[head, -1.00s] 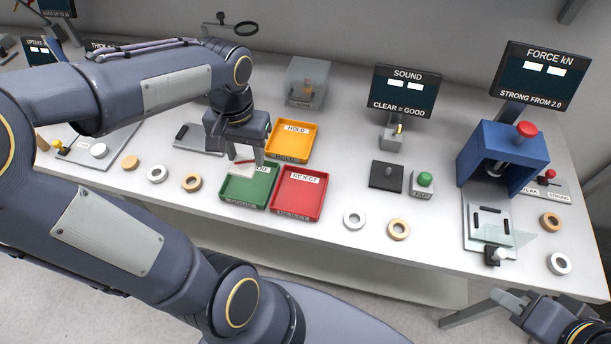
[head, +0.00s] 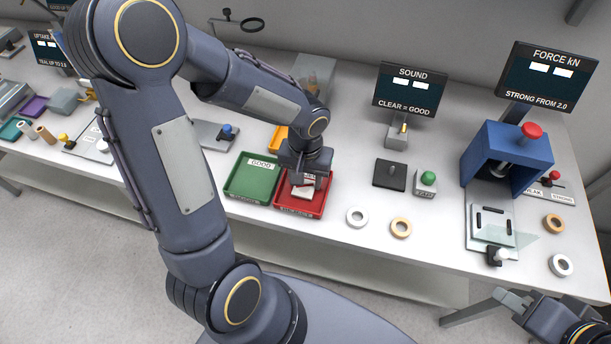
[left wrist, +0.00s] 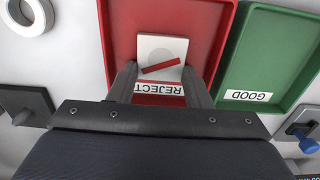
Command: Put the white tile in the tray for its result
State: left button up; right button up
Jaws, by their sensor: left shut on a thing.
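My left gripper (head: 304,184) is shut on the white tile (head: 302,192), which is over the red REJECT tray (head: 286,205). In the left wrist view the tile (left wrist: 152,44) shows a grey round patch and a red bar, and sits between the fingertips within the outline of the red tray (left wrist: 215,25). I cannot tell whether the tile touches the tray floor. The green GOOD tray (head: 240,190) is beside it and empty. The orange HOLD tray (head: 277,140) is mostly hidden by my left arm. My right gripper (head: 512,302) is at the lower right, its jaws unclear.
White and tan rings (head: 357,217) lie right of the trays. A dark pad (head: 389,174), a green button (head: 428,178), the SOUND screen (head: 409,90) and the blue force press (head: 505,155) stand further right.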

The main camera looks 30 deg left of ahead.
pick_arm(q)
jog(key=shift+f, duration=0.2)
jog(key=o, duration=1)
jog(key=shift+r, duration=0.1)
notch_tip(320, 180, up, 12)
jog(key=shift+s+d+r+m+t+h+p, duration=0.15)
jog(key=shift+s+r+t+h, duration=0.65)
jog(key=shift+s, duration=1.4)
jog(key=shift+s+d+r+m+t+h+p, duration=0.1)
jog(key=shift+s+d+r+m+t+h, duration=0.25)
jog(key=shift+s+t, duration=1.3)
jog(key=shift+s+d+r+m+t+h+p, duration=0.15)
jog(key=shift+s+r+t+h, duration=0.4)
jog(key=shift+s, duration=2.25)
